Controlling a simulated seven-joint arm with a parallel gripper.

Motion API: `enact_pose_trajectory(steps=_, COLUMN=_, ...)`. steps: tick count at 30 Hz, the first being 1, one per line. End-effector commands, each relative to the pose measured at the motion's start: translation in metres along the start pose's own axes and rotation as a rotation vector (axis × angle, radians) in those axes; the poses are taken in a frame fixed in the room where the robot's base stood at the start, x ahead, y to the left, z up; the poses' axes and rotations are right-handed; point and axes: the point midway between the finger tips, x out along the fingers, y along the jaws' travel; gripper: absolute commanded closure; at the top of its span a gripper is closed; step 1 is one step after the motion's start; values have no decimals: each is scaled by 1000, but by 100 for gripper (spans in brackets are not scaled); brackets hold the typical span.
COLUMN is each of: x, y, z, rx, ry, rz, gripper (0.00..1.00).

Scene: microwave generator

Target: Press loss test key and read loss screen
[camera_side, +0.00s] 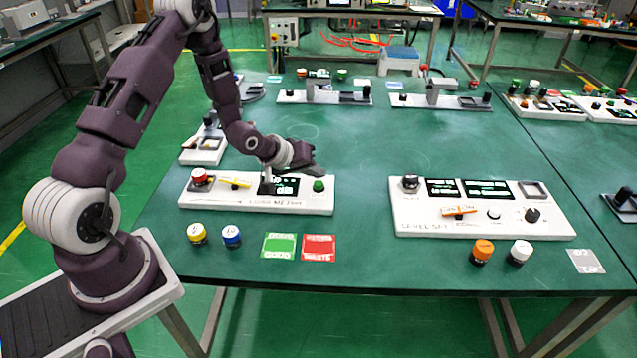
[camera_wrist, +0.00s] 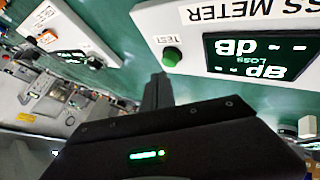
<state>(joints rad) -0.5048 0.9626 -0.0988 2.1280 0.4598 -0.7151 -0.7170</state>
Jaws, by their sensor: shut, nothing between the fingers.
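The loss meter (camera_side: 225,200) is a white panel with a dark screen (camera_side: 284,186) and a green key (camera_side: 318,186) at its right end. In the wrist view the green key (camera_wrist: 172,57) sits beside the printed word TEST. The loss screen (camera_wrist: 255,55) appears upside down there, with "LOSS", "dB" and dashes in place of digits. My gripper (camera_side: 316,172) is shut and empty, just above the key end of the panel. In the wrist view the shut fingertips (camera_wrist: 158,78) point close beside the key; a small gap seems to show, but contact is hard to judge.
A red knob (camera_side: 200,176) and a yellow tag (camera_side: 235,181) are on the meter's left part. The level set panel (camera_side: 410,215) stands to the right. Yellow (camera_side: 197,234) and blue (camera_side: 231,236) knobs and green (camera_side: 279,246) and red (camera_side: 318,247) cards lie in front.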

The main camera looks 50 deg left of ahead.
Motion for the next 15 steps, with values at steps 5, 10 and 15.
enact_pose_trajectory(steps=5, x=1, y=-1, z=1, rx=0, ry=-1, rz=0, gripper=100)
enact_pose_trajectory(steps=10, x=5, y=-4, z=4, rx=-1, ry=0, rz=0, gripper=100)
enact_pose_trajectory(steps=15, x=6, y=-4, z=4, rx=-1, ry=1, rz=0, gripper=100)
